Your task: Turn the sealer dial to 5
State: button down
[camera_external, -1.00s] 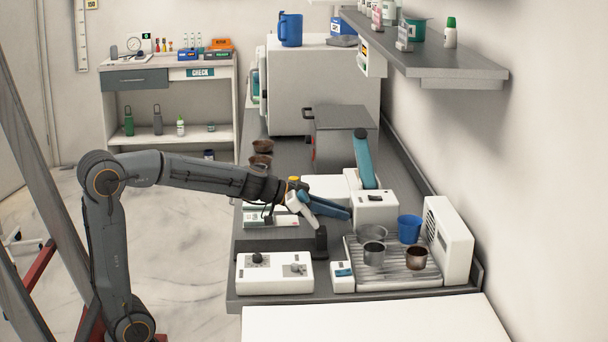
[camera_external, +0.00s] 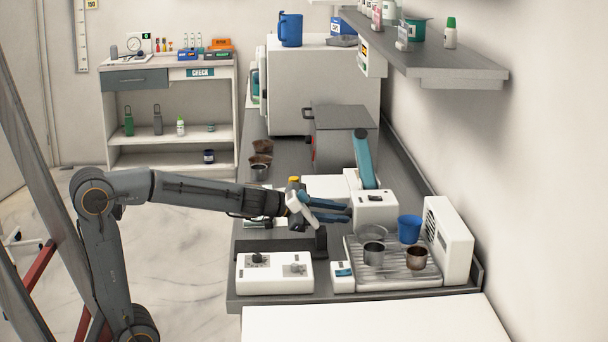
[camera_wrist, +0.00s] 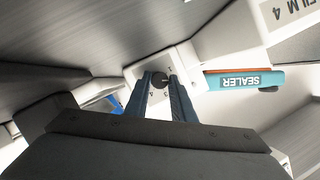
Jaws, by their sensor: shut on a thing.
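The sealer is a white unit with a teal lever; its front box (camera_external: 376,208) stands on the counter in the external view. In the wrist view its teal arm (camera_wrist: 245,80), lettered SEALER, extends to the right. A small dark round dial (camera_wrist: 160,80) sits on the white face (camera_wrist: 187,62) with a few numerals around it. The dial's pointer setting is too small to read. My gripper (camera_external: 349,212) reaches the front box from the left. In the wrist view, the blue fingertips of my gripper (camera_wrist: 159,79) are closed around the dial, one on each side.
A white panel box with knobs (camera_external: 275,273) stands at the counter's front left. A drip tray (camera_external: 405,281) with metal cups and a blue cup (camera_external: 409,229) is to the right of my gripper.

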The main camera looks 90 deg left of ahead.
jog(key=shift+r, duration=0.1)
dwell(0.5)
jog(key=c, duration=1.5)
grip_release()
jog(key=n+p, duration=0.1)
jog(key=p, duration=0.2)
jog(key=shift+a+r+h, duration=0.1)
jog(key=shift+r+h, duration=0.05)
jog(key=shift+h, duration=0.25)
jog(key=shift+a+n+g+h+p, duration=0.15)
jog(key=shift+n+g+h+p, duration=0.15)
jog(key=shift+n+h+p, duration=0.65)
jog(key=shift+f+n+b, duration=0.25)
jog(key=shift+n+b, duration=0.2)
jog(key=shift+n, duration=0.3)
jog(key=n+h+b, duration=0.1)
jog(key=b, duration=0.3)
jog(key=shift+a, duration=0.1)
jog(key=b, duration=0.3)
jog(key=shift+n, duration=0.3)
